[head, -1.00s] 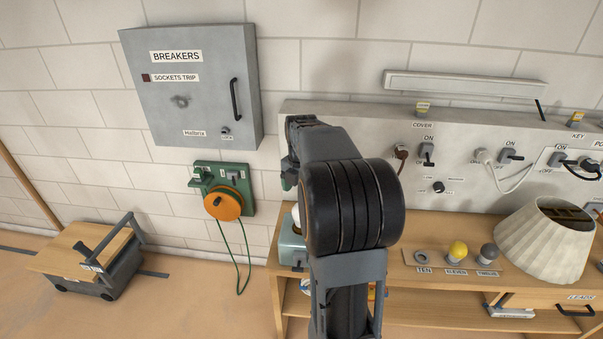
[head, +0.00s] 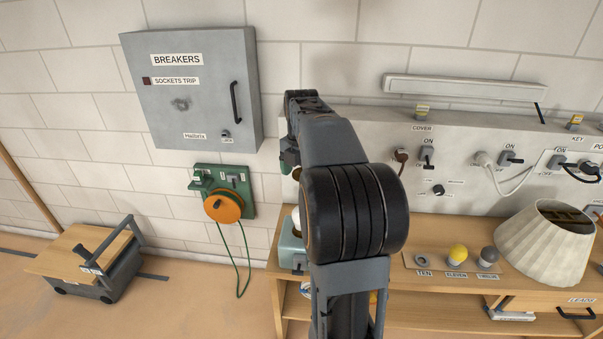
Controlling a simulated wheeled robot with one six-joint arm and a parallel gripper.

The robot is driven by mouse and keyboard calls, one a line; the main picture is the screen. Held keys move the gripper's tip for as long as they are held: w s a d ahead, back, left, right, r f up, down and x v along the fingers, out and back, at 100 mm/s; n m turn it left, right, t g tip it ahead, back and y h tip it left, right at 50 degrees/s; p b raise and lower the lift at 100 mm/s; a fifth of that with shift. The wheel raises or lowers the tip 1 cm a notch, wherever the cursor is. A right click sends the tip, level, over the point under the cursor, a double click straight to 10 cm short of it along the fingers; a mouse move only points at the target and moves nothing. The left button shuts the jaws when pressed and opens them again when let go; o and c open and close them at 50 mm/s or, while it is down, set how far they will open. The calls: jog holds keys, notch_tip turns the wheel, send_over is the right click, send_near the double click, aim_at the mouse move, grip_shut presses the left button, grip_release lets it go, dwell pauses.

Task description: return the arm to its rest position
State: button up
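My arm stands in the middle of the head view, its large black joint in front and its grey far link reaching up and to the left, toward the wall. My gripper cannot be made out; its fingers are hidden behind my own arm. A small dark part shows at the left edge of the far link, too little to tell what it is.
Behind my arm is a grey switch panel (head: 465,135) above a wooden bench (head: 440,228) with bulbs and a lampshade (head: 545,240). Left are a breaker box (head: 190,90), an orange reel (head: 223,206) with hanging cord, and a wheeled tool box (head: 95,262). The floor between is clear.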

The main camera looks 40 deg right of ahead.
dwell(0.3)
jog(key=s+a+f+m+t, duration=0.1)
jog(key=s+a+f+m, duration=0.1)
jog(key=s+a+m, duration=0.2)
jog(key=s+a+f+m+t, duration=0.1)
jog(key=s+a+f+m, duration=0.2)
jog(key=a+m, duration=0.7)
jog(key=s+a+f+m+t, duration=0.2)
jog(key=s+a+f+m, duration=0.1)
jog(key=s+a+m, duration=0.2)
jog(key=shift+s+a+f+m, duration=0.15)
jog(key=shift+a+f+m, duration=0.05)
jog(key=shift+a+m, duration=0.8)
jog(key=shift+d, duration=0.1)
